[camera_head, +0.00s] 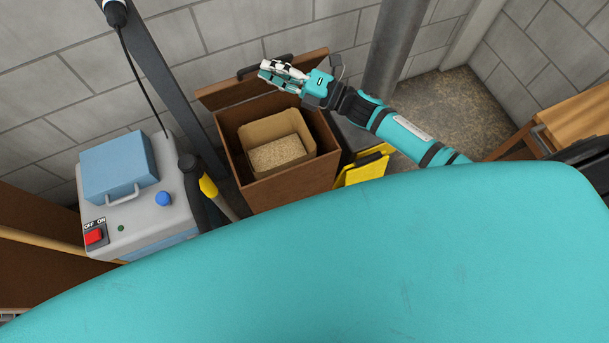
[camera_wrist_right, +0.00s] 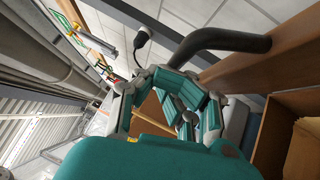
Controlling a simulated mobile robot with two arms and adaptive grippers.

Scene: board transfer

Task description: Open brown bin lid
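The brown bin (camera_head: 290,187) stands against the block wall. Its lid (camera_head: 222,97) is raised at the back of the bin, and the bin's inside is in sight. The lid's dark handle (camera_head: 247,73) is partly hidden behind my right gripper (camera_head: 272,72), which is over the lid's upper edge. In the right wrist view the handle (camera_wrist_right: 225,40) curves just beyond the bent teal fingers (camera_wrist_right: 152,85), with the brown lid (camera_wrist_right: 245,72) behind. I see no clear grip on the handle, and cannot tell how far the fingers are closed. My left gripper is out of view.
A tan open box (camera_head: 270,128) with grainy contents sits inside the bin. A grey machine (camera_head: 150,215) with a blue lid stands left, a yellow-lidded bin (camera_head: 365,172) right. A grey pipe (camera_head: 393,50) rises behind my right arm. A wooden table (camera_head: 578,123) is far right.

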